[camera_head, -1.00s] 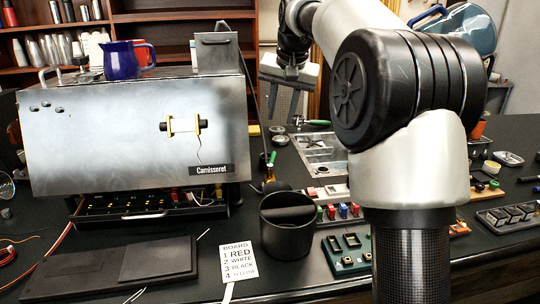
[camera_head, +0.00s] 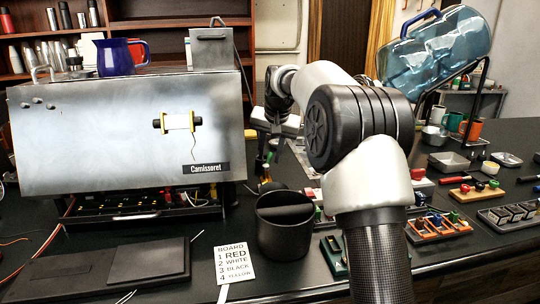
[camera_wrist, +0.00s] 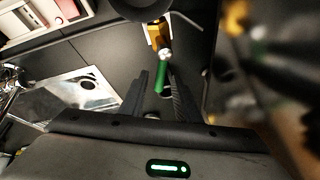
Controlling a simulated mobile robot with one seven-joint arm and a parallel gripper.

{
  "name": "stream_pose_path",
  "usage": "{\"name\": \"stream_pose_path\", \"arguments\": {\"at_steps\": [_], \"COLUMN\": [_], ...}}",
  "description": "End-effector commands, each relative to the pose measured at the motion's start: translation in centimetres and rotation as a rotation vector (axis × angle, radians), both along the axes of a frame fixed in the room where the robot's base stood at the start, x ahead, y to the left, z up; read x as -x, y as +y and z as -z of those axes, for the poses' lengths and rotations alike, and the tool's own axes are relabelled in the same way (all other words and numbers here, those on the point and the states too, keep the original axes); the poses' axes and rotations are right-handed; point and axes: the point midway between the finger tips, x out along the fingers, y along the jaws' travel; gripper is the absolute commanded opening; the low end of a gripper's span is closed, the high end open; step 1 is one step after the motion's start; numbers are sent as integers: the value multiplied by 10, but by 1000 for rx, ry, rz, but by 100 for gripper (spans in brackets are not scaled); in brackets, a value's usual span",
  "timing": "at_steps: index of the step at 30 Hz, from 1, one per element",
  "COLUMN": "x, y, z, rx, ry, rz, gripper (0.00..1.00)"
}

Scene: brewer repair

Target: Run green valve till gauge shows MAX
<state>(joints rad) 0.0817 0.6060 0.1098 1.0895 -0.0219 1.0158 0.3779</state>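The green valve has a green lever on a brass body. In the wrist view the green lever (camera_wrist: 161,77) points toward my gripper, its end between the two fingertips, with a gap visible on each side. The brass body (camera_wrist: 156,36) is just beyond. In the head view the lever (camera_head: 269,157) shows small beside the brewer's right side, partly hidden by my gripper (camera_head: 271,148), which points down there. In the wrist view my gripper (camera_wrist: 158,82) is open, with nothing clamped. No readable gauge face shows. A dark round thing (camera_head: 270,187) is near the valve; I cannot tell what it is.
The steel brewer (camera_head: 110,130) stands left of the valve, with a blue jug (camera_head: 115,58) on top. A black bin (camera_head: 284,228) stands in front. A printed card (camera_head: 235,262) lies left of it. Component boards (camera_head: 440,226) and a water bottle (camera_head: 432,48) are at right.

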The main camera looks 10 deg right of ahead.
Motion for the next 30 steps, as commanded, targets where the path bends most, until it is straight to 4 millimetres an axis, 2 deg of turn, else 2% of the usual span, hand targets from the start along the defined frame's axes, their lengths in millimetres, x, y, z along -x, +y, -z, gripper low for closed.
{"name": "stream_pose_path", "arguments": {"at_steps": [8,13,22,30], "x": [-1,-1,0,6], "y": [0,0,0,-6], "z": [1,1,-1,-3], "rx": [0,0,1,3], "ry": [-1,-1,0,2], "rz": [0,0,26,296], "gripper": [28,0,0,0]}}
